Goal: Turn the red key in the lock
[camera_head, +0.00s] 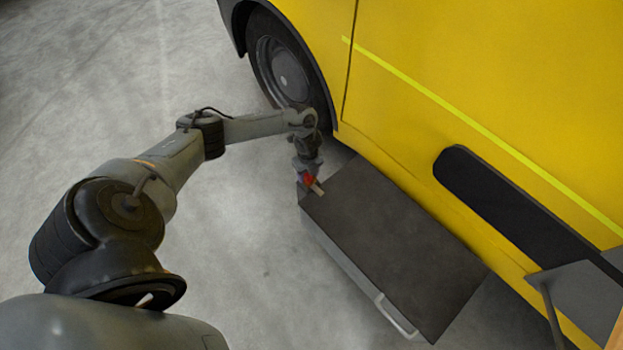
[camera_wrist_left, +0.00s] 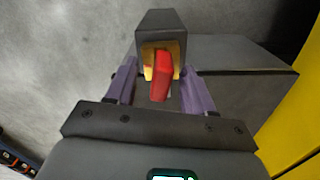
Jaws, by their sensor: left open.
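The red key (camera_wrist_left: 161,75) stands in a brass-coloured lock face on a dark grey lock housing (camera_wrist_left: 161,22) in the left wrist view. In the head view the red key (camera_head: 309,180) is a small red spot at the near left corner of the dark box. My left gripper (camera_wrist_left: 161,90) is open, with one purple finger on each side of the key. The fingers look apart from the key, with a gap on both sides. In the head view my left gripper (camera_head: 308,172) is small and partly hides the lock. My right gripper is not in view.
The dark flat-topped box (camera_head: 390,245) with a pale handle (camera_head: 395,318) stands beside a yellow vehicle (camera_head: 500,90) with a black wheel (camera_head: 283,72). A grey slab (camera_head: 585,295) stands at the lower right. The concrete floor (camera_head: 240,260) left of the box is clear.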

